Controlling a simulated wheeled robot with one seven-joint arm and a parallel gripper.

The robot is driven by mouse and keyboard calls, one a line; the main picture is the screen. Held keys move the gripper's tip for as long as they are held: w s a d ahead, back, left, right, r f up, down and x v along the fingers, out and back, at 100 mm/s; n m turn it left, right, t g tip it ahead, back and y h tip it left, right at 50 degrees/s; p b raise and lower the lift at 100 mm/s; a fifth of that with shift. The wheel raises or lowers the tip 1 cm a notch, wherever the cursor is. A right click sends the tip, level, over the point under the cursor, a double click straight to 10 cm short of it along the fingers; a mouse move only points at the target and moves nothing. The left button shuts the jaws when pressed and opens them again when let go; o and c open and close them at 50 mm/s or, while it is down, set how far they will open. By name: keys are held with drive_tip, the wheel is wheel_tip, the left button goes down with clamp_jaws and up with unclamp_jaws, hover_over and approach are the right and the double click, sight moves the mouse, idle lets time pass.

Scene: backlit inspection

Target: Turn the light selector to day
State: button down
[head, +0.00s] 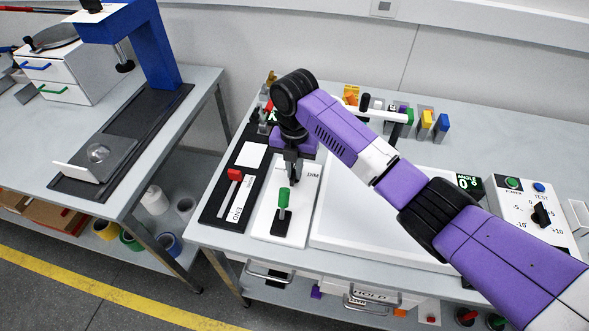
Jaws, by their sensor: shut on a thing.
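The white control panel (262,222) at the front left of the bench carries the label DIM to the right of my gripper. My gripper (292,176) points down over the upper part of this panel and is shut on the light selector. The selector's knob is almost wholly hidden by the fingers, so its pointer and setting cannot be read. No DAY label can be made out. A lever with a green handle (283,198) stands on a black base just in front of my gripper, on the same panel.
A large white light panel (335,236) lies to the right, under my arm. Several coloured blocks stand along the back. A box with a black knob (541,214) is at far right.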

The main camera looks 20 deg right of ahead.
sight(294, 171)
idle(0.5)
drive_tip(key=c, duration=1.5)
unclamp_jaws()
drive_tip(key=shift+r, duration=0.1)
wheel_tip(294, 171, up, 8)
drive_tip(key=shift+f+b, duration=0.2)
drive_tip(key=shift+b, duration=0.4)
